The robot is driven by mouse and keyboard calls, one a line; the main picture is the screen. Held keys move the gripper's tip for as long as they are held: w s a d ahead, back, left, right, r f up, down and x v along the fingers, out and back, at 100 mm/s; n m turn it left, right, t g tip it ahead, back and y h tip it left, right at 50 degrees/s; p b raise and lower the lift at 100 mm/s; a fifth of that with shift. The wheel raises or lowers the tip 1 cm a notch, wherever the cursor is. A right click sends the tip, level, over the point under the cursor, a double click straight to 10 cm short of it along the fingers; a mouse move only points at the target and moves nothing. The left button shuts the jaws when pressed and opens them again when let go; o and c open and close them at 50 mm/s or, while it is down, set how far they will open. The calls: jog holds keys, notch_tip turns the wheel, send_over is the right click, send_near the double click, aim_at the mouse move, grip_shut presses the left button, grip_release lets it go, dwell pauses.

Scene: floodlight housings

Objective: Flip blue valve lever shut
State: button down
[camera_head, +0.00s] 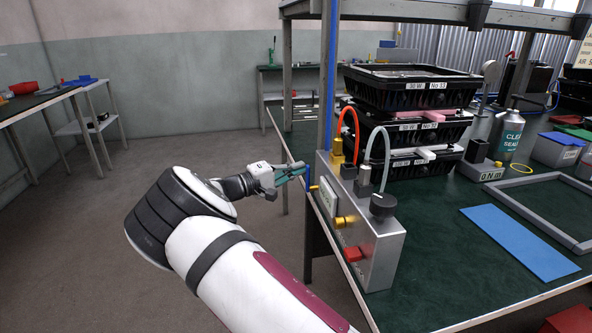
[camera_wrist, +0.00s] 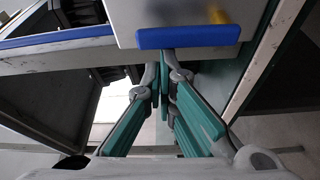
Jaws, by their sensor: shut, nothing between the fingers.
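The blue valve lever (camera_wrist: 188,37) lies across the top middle of the wrist view, in front of the metal box's pale face. In the head view the lever (camera_head: 308,177) is a small blue upright bar at the box's left side. My gripper (camera_head: 298,169) is shut and empty, its teal fingers pointing at the lever. In the wrist view the fingertips (camera_wrist: 167,60) meet just below the lever's bar, near its middle. I cannot tell whether they touch it. The valve body behind the lever is hidden.
The metal box (camera_head: 368,245) stands at the left edge of the green table (camera_head: 440,290), with yellow and red fittings, a black knob and hoses. Stacked black housings (camera_head: 410,95) stand behind it. A blue mat (camera_head: 520,243) lies to the right. Floor left of the table is clear.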

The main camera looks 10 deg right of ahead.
jog(key=shift+s, duration=0.1)
jog(key=s+m+h+b, duration=0.1)
jog(key=m+b, duration=0.1)
jog(key=m, duration=0.1)
jog(key=s+m+h+b, duration=0.1)
jog(key=m+b, duration=0.1)
jog(key=m, duration=0.1)
jog(key=s+m+g+b, duration=0.1)
jog(key=s+m+b, duration=0.1)
jog(key=shift+f+m+h, duration=0.15)
jog(key=shift+m+h, duration=0.25)
jog(key=m+b, duration=0.1)
jog(key=s+m+g+b, duration=0.1)
jog(key=m+b, duration=0.1)
jog(key=shift+s+f+m+h, duration=0.25)
jog(key=shift+f+m+h, duration=0.05)
jog(key=shift+f+h, duration=0.1)
jog(key=shift+s+f+m+g+h+b, duration=0.15)
jog(key=shift+s+f+m+g+b, duration=0.2)
jog(key=shift+m+b, duration=0.4)
jog(key=shift+s+f+m+g+h+b, duration=0.1)
jog(key=shift+s+f+m+g+b, duration=0.25)
jog(key=shift+m+b, duration=0.4)
jog(key=shift+s+f+m+g+h+b, duration=0.2)
jog(key=shift+s+m+g+b, duration=0.25)
jog(key=shift+m, duration=0.45)
jog(key=shift+f, duration=0.2)
